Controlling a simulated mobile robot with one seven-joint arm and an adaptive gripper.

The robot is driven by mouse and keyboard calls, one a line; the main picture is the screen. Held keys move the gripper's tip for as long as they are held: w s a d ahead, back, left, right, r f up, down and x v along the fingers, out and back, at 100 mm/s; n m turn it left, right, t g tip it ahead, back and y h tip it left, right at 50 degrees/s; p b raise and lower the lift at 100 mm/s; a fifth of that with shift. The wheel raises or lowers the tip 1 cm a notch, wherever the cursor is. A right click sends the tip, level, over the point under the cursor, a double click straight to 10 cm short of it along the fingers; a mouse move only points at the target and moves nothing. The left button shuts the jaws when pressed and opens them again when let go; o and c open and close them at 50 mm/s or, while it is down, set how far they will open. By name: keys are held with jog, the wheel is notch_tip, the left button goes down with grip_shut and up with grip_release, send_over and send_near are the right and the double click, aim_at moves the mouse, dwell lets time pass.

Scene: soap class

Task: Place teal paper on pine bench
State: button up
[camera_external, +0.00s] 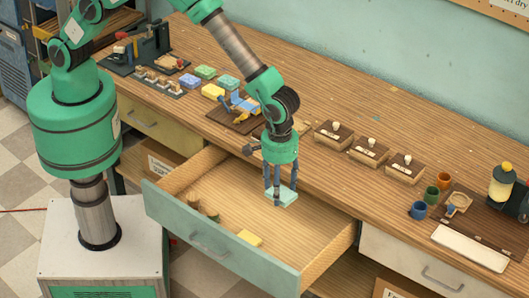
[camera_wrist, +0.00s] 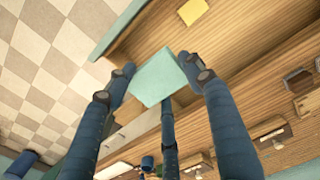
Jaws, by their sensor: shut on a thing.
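The teal paper (camera_external: 284,197) is a small pale teal square piece held between the blue fingers of my gripper (camera_external: 279,191). In the wrist view the teal paper (camera_wrist: 156,77) shows flat-faced between the fingertips. My gripper is shut on it and appears to hang over the open drawer (camera_external: 335,246), above the drawer floor. The pine bench (camera_external: 335,95) is the long wood-grained top behind the drawer, running along the wall.
In the drawer lie a yellow piece (camera_external: 250,238) and short cylinders (camera_external: 193,201). On the bench are coloured blocks (camera_external: 205,72), a dark board with tools (camera_external: 236,117), wooden boxes (camera_external: 370,152), mugs (camera_external: 432,195) and a white tray (camera_external: 470,247). The bench's back strip is mostly clear.

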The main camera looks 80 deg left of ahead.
jog(key=w+a+n+p, duration=0.15)
jog(key=w+a, duration=0.35)
jog(key=a, duration=0.6)
jog(key=w+a+n+p, duration=0.15)
jog(key=w+a, duration=0.25)
jog(key=a, duration=0.7)
jog(key=w+a+n, duration=0.2)
jog(key=w+a, duration=0.3)
jog(key=a, duration=0.6)
jog(key=a+n+p, duration=0.2)
jog(key=a+n, duration=0.2)
jog(key=a, duration=2.3)
jog(key=shift+a+f, duration=0.15)
jog(key=shift+f, duration=1.05)
jog(key=shift+a+f, duration=0.1)
jog(key=shift+f, duration=1.05)
send_over(337, 98)
jog(key=shift+w+f+p, duration=0.1)
jog(key=shift+f+p, duration=0.25)
jog(key=shift+f, duration=0.4)
jog(key=shift+f, duration=1.75)
